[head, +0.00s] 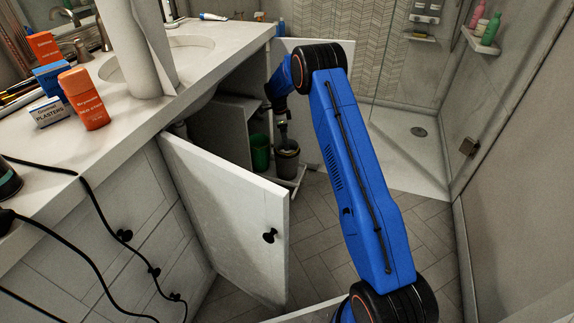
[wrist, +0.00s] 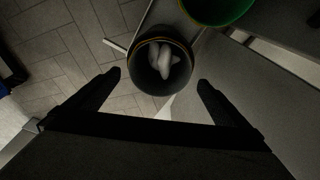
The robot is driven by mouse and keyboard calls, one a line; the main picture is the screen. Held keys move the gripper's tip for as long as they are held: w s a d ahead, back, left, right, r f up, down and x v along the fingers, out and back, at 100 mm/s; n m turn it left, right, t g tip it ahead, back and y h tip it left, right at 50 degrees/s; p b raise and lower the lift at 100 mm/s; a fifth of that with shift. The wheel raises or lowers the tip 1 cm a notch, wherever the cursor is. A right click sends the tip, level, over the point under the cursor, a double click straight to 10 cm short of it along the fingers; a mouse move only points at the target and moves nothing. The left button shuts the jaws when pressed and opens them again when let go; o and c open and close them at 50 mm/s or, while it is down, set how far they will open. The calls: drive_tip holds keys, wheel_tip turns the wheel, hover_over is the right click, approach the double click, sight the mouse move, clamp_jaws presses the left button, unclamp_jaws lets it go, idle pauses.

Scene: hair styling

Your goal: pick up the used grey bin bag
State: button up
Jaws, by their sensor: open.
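A dark round bin (head: 287,165) stands at the open cupboard under the counter; it also shows in the wrist view (wrist: 150,87). It has a thin yellowish line around its rim. The dark grey lining (wrist: 143,62) inside looks like the bin bag, but I cannot tell it clearly from the bin wall. Pale crumpled pieces (wrist: 166,62) lie inside. My gripper (wrist: 159,80) is open and empty, pointing down over the bin, with its fingers apart on either side of the near rim. In the head view my gripper (head: 283,140) is small and dark just above the bin.
A green bin (head: 260,152) stands beside the dark one. An open white cupboard door (head: 235,220) is in front at left, and another (head: 312,100) is behind. The counter (head: 60,140) overhangs the cupboard. Tiled floor (head: 320,235) is clear at right.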

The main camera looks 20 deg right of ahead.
drive_tip(key=f, duration=0.5)
drive_tip(key=shift+d, duration=0.3)
drive_tip(key=shift+c, duration=0.6)
